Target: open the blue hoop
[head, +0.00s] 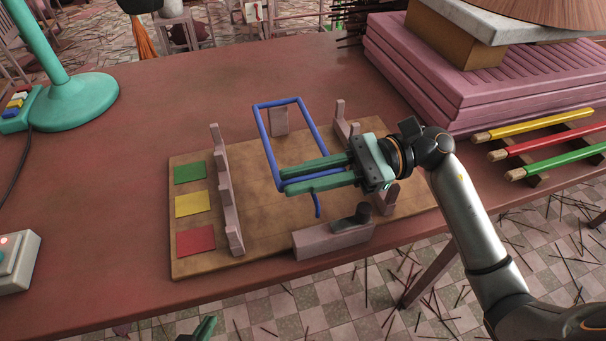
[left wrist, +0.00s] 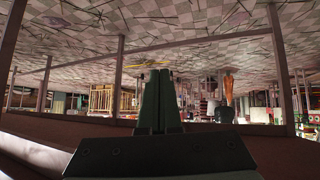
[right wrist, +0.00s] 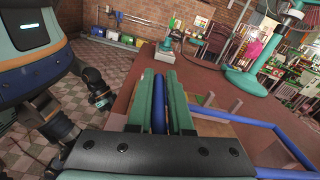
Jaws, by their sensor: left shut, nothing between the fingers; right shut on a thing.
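The blue hoop (head: 261,128) is a rectangular frame of thin rod, standing tilted above the wooden board (head: 262,237) in the head view. A short blue end hangs below its near side. My right gripper (head: 284,181) reaches in from the right and is shut on the hoop's near side. In the right wrist view, a blue bar (right wrist: 158,118) lies between the green fingers, and more of the hoop (right wrist: 290,143) extends to the right. My left gripper (head: 208,326) barely enters the head view at the bottom. It is shut and empty in the left wrist view (left wrist: 160,80).
The board carries pink notched racks (head: 228,195), a pink block with a dark knob (head: 333,238), and green, yellow and red squares (head: 193,204). A green lamp base (head: 75,102) stands at left. Pink stacked slabs (head: 440,75) and coloured sticks (head: 545,142) are at right.

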